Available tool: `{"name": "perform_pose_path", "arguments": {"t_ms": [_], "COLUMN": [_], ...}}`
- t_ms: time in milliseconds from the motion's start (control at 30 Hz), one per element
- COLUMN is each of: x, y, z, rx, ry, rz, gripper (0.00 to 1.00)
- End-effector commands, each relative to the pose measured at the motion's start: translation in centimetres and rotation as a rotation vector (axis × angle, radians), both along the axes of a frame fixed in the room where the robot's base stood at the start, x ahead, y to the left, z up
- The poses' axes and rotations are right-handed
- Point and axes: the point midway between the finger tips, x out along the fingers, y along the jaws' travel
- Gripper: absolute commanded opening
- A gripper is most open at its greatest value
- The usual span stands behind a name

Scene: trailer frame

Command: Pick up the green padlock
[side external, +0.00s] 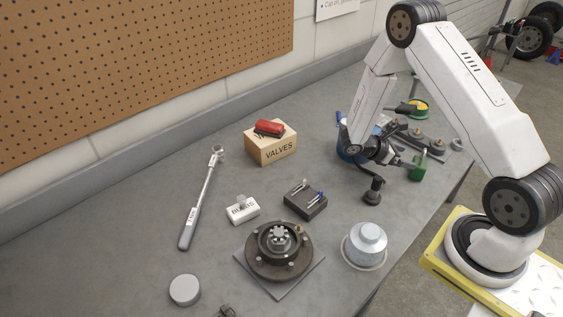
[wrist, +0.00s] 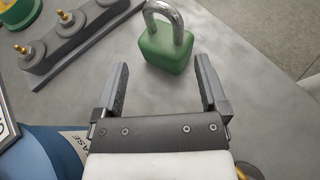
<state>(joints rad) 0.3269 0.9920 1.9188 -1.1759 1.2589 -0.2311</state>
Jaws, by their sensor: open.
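The green padlock (wrist: 166,50) stands on the grey bench at the top middle of the wrist view, its silver shackle pointing up. In the side view the padlock (side external: 418,172) is near the bench's right edge. My gripper (wrist: 162,74) is open and empty, with one finger on each side in the wrist view; the padlock's body lies just ahead of and between the fingertips. In the side view my gripper (side external: 400,160) is just left of the padlock and partly hidden by my wrist.
A dark bar with brass-tipped studs (wrist: 63,40) lies left of the padlock. A blue container with a label (wrist: 40,152) stands close at lower left. A dark knob-topped part (side external: 373,190) stands before my wrist. Bare bench lies right of the padlock.

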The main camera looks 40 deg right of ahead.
Motion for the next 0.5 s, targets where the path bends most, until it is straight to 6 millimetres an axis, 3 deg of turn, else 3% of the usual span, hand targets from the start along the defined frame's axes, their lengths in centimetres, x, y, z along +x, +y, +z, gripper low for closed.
{"name": "perform_pose_path", "arguments": {"t_ms": [200,500], "x": [-1.1,-1.3], "y": [-1.4,-1.7], "z": [0.0,0.0], "rx": [-0.001,-0.001], "ry": [-0.001,-0.001], "rz": [0.000,0.000], "gripper": [0.93,0.93]}}
